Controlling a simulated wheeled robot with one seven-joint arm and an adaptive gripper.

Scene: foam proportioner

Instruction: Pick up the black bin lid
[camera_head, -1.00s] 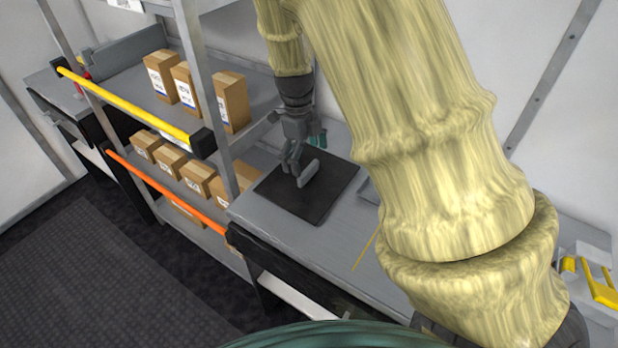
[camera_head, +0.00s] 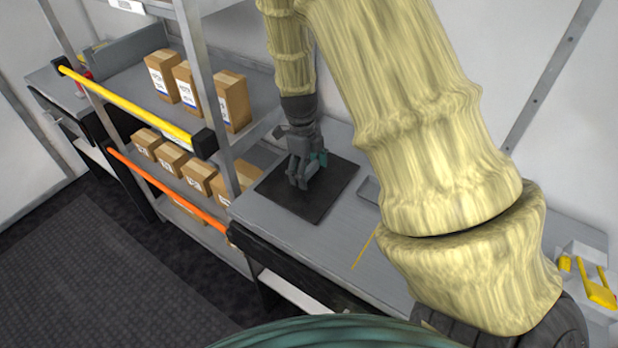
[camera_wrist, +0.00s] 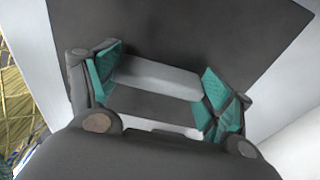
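The black bin lid (camera_head: 330,192) is a flat dark square lying on the grey bench. In the wrist view its dark panel (camera_wrist: 185,30) fills most of the upper picture. My gripper (camera_head: 298,180) is over the middle of the lid, pointing down. In the wrist view my gripper (camera_wrist: 160,88) has its teal finger pads well apart. The lid's grey raised handle (camera_wrist: 160,76) lies between the pads. I cannot tell whether the pads touch it. In the head view the gripper hides most of the handle.
A shelf rack with several cardboard boxes (camera_head: 233,102) stands left of the lid, with a yellow bar (camera_head: 130,105) and an orange bar (camera_head: 165,187) along its front. A shallow grey tray (camera_head: 369,189) lies right of the lid. Yellow-handled items (camera_head: 598,290) are at far right.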

